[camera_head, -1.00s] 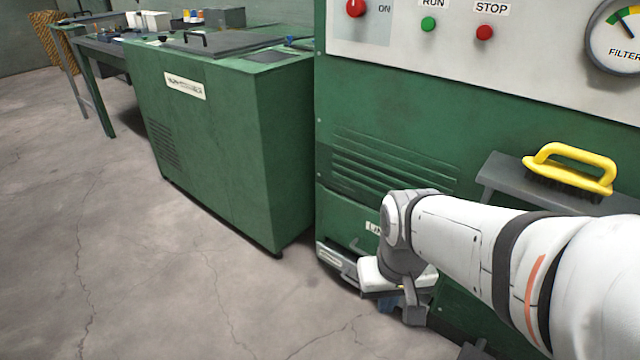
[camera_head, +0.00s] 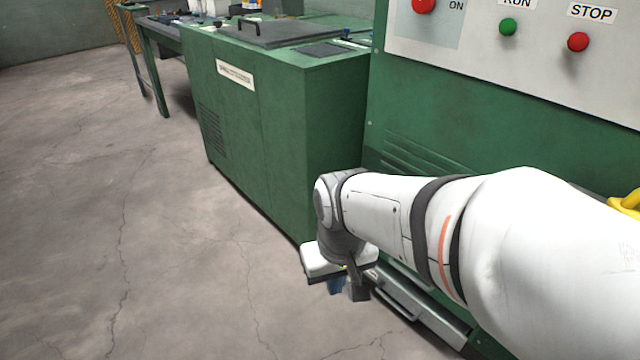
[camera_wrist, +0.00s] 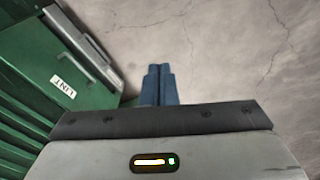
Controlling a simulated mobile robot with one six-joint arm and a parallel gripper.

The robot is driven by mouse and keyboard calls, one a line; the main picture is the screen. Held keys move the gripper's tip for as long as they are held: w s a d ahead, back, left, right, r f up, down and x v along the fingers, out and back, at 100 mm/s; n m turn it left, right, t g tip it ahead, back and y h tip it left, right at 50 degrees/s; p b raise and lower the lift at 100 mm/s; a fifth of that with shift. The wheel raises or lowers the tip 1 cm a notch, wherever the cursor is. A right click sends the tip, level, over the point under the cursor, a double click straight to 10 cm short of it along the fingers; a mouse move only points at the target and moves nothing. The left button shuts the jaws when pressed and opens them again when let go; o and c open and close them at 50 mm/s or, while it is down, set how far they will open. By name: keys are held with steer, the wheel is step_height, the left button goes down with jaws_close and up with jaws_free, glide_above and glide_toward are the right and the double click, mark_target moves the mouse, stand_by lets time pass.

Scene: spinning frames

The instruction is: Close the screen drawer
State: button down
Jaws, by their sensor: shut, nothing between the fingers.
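The screen drawer (camera_head: 425,312) has a long grey front with a bar handle, low on the green machine. My arm hides part of it in the head view. In the wrist view the drawer front (camera_wrist: 82,42) runs slanted at upper left, beside a green panel with a LINT label (camera_wrist: 63,86). I cannot tell how far it stands out. My gripper (camera_head: 342,290) is low, just left of the drawer's near-left end. Its blue fingers (camera_wrist: 158,70) are together and empty, over bare floor, apart from the drawer in the wrist view.
The green machine (camera_head: 520,90) with buttons stands at right. A lower green cabinet (camera_head: 270,120) with a grey lid stands behind my gripper. A table (camera_head: 150,25) is at the far left. Cracked concrete floor (camera_head: 110,220) is clear at left and front. A yellow handle (camera_head: 628,203) shows at the right edge.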

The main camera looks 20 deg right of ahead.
mark_target(391, 281)
steer(key=w+d+f+n+g+h+b, duration=0.1)
steer(key=w+d+f+n+g+h, duration=0.2)
steer(key=w+d+f+n+h, duration=0.6)
steer(key=w+d+f+n+g+h, duration=0.3)
steer(key=w+d+f+n+h, duration=0.25)
steer(key=f+n, duration=0.65)
steer(key=w+f+n+t+h+b, duration=0.1)
steer(key=w+f+n+t+h, duration=0.15)
steer(key=f+n+t, duration=1.45)
steer(key=w+d+f+n+g+b, duration=0.1)
steer(key=w+d+f, duration=0.1)
steer(key=d, duration=0.2)
steer(key=w+d+f+g+b, duration=0.2)
steer(key=d+f, duration=0.1)
steer(key=d, duration=0.2)
steer(key=w+d+f+n+g+b, duration=0.1)
steer(key=d+f+g+b, duration=0.1)
steer(key=d, duration=0.2)
steer(key=shift+w+d+f+n, duration=0.2)
steer(key=shift+w+n, duration=0.1)
steer(key=shift+w, duration=0.1)
steer(key=shift+w+a, duration=0.1)
steer(key=shift+w, duration=0.05)
